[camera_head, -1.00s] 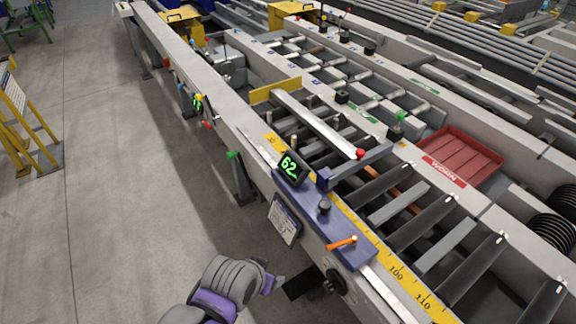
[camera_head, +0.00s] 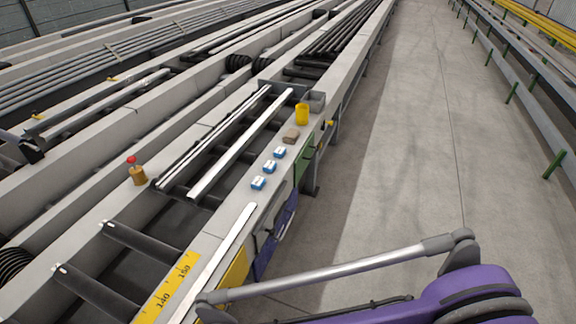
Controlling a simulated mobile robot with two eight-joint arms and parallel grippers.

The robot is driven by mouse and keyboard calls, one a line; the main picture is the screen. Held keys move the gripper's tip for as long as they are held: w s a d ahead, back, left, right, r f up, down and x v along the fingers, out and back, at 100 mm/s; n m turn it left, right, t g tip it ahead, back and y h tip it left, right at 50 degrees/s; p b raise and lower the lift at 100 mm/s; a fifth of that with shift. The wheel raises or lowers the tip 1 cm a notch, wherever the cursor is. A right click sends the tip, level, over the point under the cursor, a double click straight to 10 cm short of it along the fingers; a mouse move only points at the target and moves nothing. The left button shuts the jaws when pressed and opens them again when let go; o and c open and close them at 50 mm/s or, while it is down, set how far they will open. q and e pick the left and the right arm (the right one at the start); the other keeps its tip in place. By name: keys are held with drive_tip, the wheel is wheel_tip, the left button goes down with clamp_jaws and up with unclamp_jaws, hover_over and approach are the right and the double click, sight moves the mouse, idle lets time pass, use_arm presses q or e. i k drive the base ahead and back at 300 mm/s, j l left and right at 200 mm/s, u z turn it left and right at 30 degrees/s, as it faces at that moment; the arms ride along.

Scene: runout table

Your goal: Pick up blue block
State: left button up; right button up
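Three small blue blocks with white tops stand in a row on the pale ledge along the right side of the runout table: the nearest blue block (camera_head: 258,184), the middle blue block (camera_head: 269,167) and the farthest blue block (camera_head: 280,152). They stand apart from each other. I cannot tell from the picture which one is meant. My purple and grey arm crosses the bottom right, below the blocks and clear of them. No gripper fingers show, so neither gripper is in view.
Beyond the blocks on the ledge are a brown lump (camera_head: 291,135), a yellow cup (camera_head: 302,114) and a grey box (camera_head: 316,101). Pale bars (camera_head: 243,146) lie on the rollers to the left. Open floor (camera_head: 420,150) lies right.

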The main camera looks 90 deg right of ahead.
sight(280, 152)
drive_tip(key=z, duration=1.8)
drive_tip(key=i+l+z, duration=0.2)
drive_tip(key=l+z, duration=0.3)
drive_tip(key=i+l+z, duration=0.25)
drive_tip(key=z, duration=0.2)
